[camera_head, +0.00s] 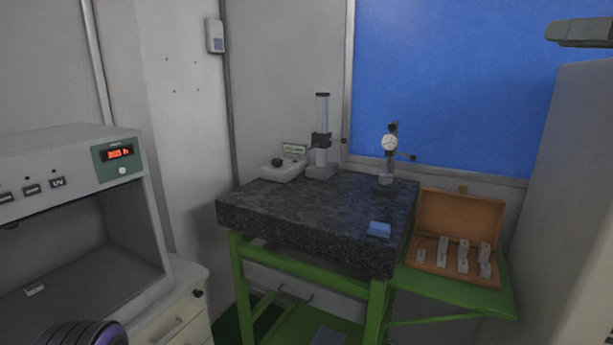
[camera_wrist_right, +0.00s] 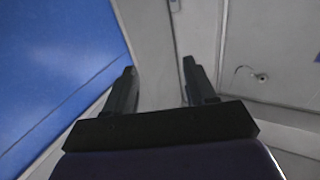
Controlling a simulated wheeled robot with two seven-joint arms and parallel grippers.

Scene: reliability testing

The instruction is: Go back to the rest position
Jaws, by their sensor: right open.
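My right gripper (camera_wrist_right: 158,66) shows in the right wrist view with its two dark fingers spread apart. Nothing is between the fingers. Behind them are pale grey panels, with a blue panel at the left of that view. In the head view, a rounded purple and black part of my own body shows at the bottom left edge, and I cannot tell which part it is. My left gripper is not in view.
A wooden case (camera_head: 460,214) sits right. A grey cabinet (camera_head: 60,165) stands left, a tall grey panel right.

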